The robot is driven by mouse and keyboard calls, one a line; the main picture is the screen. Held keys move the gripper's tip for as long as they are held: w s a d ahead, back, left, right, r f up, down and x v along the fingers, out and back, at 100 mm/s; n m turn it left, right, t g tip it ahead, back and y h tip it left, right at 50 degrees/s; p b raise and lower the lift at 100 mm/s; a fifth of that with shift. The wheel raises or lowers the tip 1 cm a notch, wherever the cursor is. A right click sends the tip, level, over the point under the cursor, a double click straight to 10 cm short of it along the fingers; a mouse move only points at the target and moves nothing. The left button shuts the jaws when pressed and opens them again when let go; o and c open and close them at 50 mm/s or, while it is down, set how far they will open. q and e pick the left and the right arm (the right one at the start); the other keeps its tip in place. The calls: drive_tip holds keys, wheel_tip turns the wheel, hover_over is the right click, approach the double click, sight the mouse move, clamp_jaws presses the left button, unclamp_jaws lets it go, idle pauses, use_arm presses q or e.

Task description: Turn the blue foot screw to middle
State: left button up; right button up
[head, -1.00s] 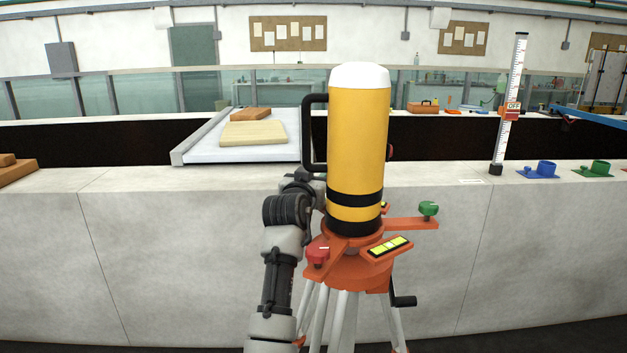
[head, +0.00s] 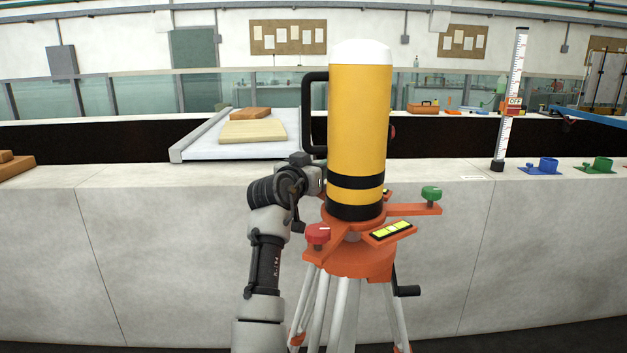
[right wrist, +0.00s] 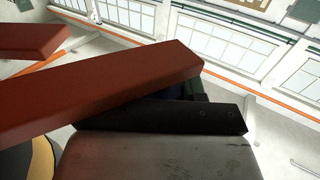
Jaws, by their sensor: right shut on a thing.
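A yellow instrument (head: 357,120) with black bands and a white top stands on an orange three-armed base (head: 350,262) on a tripod. A red foot screw (head: 317,233) is at front left and a green one (head: 431,193) at right. The blue foot screw is hidden behind the instrument in the head view. In the right wrist view a dark blue sliver of it (right wrist: 188,91) shows under an orange arm (right wrist: 100,95), beside my black finger. My right gripper (right wrist: 193,98) is shut on it, mostly covered; the head view hides its fingers. My left gripper is not in view.
A black crank (head: 407,291) sticks out at right. Behind is the pale flume wall (head: 180,240), with a white board (head: 215,145), a staff (head: 511,100) and blue (head: 541,168) and green (head: 598,167) fittings.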

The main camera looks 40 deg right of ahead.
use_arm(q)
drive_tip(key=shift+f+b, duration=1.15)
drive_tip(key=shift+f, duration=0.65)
use_arm(e)
drive_tip(key=shift+s+m+g+y, duration=0.1)
drive_tip(key=shift+s+m+g, duration=0.1)
drive_tip(key=shift+m+g, duration=1.65)
drive_tip(key=shift+s+m+g+y, duration=0.1)
drive_tip(key=shift+s+m+g, duration=0.15)
drive_tip(key=shift+m+g, duration=1.65)
drive_tip(key=shift+s+m+g+y, duration=0.15)
drive_tip(key=shift+m+g, duration=0.5)
drive_tip(key=shift+g, duration=2.4)
drive_tip(key=o, duration=0.9)
drive_tip(key=shift+s, duration=0.1)
drive_tip(key=shift+o, duration=0.2)
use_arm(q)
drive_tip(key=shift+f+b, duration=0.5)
use_arm(e)
drive_tip(key=v, duration=1)
drive_tip(key=shift+w+a, duration=0.3)
